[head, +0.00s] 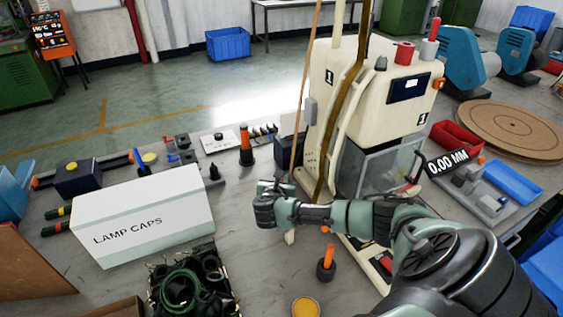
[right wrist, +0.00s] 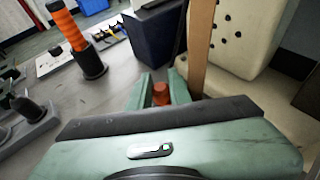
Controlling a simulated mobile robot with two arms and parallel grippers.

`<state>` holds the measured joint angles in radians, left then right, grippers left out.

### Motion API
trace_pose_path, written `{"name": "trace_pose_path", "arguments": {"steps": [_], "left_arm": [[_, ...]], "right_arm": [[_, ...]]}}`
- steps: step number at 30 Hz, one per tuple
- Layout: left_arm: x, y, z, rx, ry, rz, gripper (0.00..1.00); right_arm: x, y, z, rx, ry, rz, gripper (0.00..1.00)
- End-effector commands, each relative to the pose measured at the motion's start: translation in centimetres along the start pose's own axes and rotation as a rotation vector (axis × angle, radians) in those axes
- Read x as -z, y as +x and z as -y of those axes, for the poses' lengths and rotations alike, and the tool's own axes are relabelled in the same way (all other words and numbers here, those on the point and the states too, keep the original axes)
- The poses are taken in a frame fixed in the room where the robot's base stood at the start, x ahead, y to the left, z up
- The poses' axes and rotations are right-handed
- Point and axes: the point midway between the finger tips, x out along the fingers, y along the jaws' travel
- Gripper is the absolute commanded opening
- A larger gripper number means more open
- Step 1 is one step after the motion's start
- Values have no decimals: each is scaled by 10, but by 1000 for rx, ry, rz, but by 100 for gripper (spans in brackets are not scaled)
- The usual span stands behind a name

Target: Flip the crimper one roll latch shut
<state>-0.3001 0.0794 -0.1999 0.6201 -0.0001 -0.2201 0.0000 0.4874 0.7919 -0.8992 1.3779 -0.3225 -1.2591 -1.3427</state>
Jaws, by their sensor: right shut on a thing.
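The cream crimper marked 1 (head: 393,101) stands on the bench right of centre in the head view. A tan strip (head: 300,125) and a brown strip (head: 345,95) run down its left side. My right gripper (head: 273,186) is beside the lower left of the crimper, near the tan strip. In the right wrist view the gripper (right wrist: 161,86) is shut on a small red-orange knob (right wrist: 161,94), just left of the tan strip (right wrist: 199,45). I cannot tell if this knob belongs to the roll latch; the rest of it is hidden. My left gripper is not in view.
A white LAMP CAPS box (head: 142,222) stands on the left of the bench. A black post with an orange handle (head: 245,145) and another (head: 326,262) stand near my right gripper. A tray of dark cables (head: 190,285) lies in front.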

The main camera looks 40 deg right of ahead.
Motion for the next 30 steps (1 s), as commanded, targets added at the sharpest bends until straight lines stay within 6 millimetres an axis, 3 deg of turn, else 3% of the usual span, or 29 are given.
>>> {"name": "trace_pose_path", "arguments": {"steps": [2, 3, 5, 16, 30], "left_arm": [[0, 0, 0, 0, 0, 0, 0], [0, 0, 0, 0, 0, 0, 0], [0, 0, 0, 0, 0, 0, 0], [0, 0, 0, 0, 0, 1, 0], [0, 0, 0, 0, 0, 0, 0]], "right_arm": [[0, 0, 0, 1, -1, 2, 0], [0, 0, 0, 1, -1, 2, 30], [0, 0, 0, 1, -1, 2, 41], [0, -5, -1, 0, 0, 0, 41], [0, -73, 0, 0, 0, 2, 41]]}}
